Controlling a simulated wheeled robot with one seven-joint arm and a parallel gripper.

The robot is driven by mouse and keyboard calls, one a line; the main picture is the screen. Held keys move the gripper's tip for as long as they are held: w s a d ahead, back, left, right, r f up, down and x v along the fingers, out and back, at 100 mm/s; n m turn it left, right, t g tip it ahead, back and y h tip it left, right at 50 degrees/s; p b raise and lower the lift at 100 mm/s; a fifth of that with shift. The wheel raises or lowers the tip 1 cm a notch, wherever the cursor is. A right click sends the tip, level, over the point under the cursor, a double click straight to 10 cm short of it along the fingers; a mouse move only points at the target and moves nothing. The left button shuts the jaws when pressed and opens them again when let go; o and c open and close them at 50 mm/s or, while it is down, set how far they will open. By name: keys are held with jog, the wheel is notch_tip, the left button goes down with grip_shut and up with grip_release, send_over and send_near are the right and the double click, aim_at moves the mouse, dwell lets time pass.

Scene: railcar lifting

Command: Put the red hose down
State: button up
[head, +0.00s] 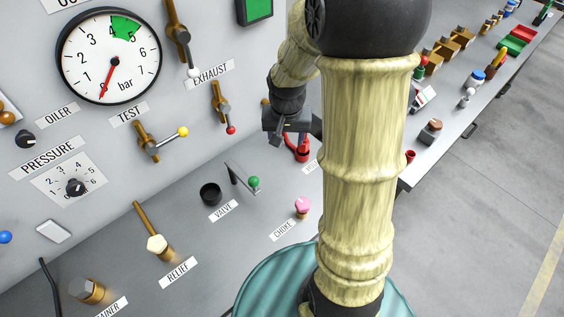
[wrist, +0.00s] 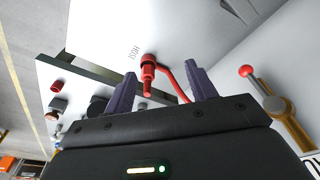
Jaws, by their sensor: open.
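The red hose (head: 302,153) is at the panel's lower ledge in the head view, partly hidden behind my arm and gripper. In the wrist view the red hose (wrist: 148,70) shows a thick red end piece beside a HOSE label, with a thin red tube curving off to the right. My gripper (wrist: 160,80) is open, with its two purple-grey fingers on either side of the hose end and visible gaps to it. In the head view my gripper (head: 293,138) is just above the hose. Whether the hose end sits in a holder is unclear.
A brown lever with a red ball (wrist: 247,72) stands right of the fingers. A green-knobbed valve lever (head: 253,182) and a pink choke knob (head: 303,204) are on the ledge nearby. A bench with several parts (head: 470,75) runs along the right.

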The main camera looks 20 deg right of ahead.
jog(key=s+a+r+n, duration=0.1)
jog(key=s+a+n, duration=0.3)
jog(key=s, duration=0.6)
jog(key=shift+s+a+n+t+y, duration=0.15)
jog(key=shift+a+n+t+y, duration=0.25)
jog(key=shift+a, duration=0.5)
jog(key=shift+r, duration=0.1)
